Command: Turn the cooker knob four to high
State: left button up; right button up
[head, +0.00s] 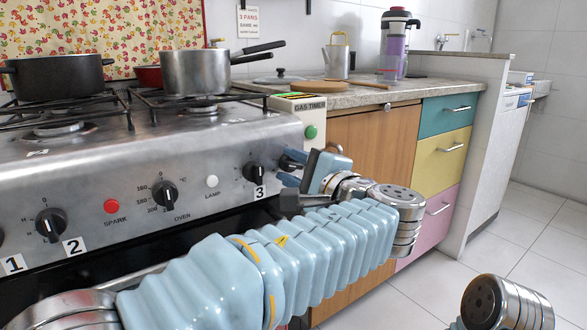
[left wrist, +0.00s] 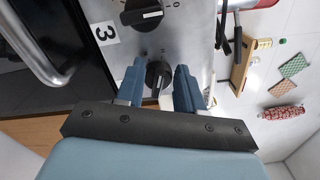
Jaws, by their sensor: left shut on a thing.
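The steel cooker front (head: 90,185) carries a row of black knobs. Cooker knob four (left wrist: 158,75) is black and round, and lies beyond knob three (head: 255,172) at the right end of the panel. My left gripper (head: 291,164) is at that end of the panel, and its fingers and hand hide most of knob four in the head view. In the left wrist view the blue fingers (left wrist: 160,88) stand on both sides of knob four and are shut on it. Knob three also shows there (left wrist: 142,13), beside its number label. Knob four's own number label is hidden.
Pots (head: 195,72) stand on the hob above the panel. A wooden cupboard door (head: 372,145) and coloured drawers (head: 447,147) stand to the right. The tiled floor (head: 530,215) there is clear.

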pick_arm(q)
jog(key=shift+f, duration=0.1)
jog(key=o, duration=1)
jog(key=p+v, duration=0.1)
jog(key=v, duration=1.3)
jog(key=shift+p, duration=0.35)
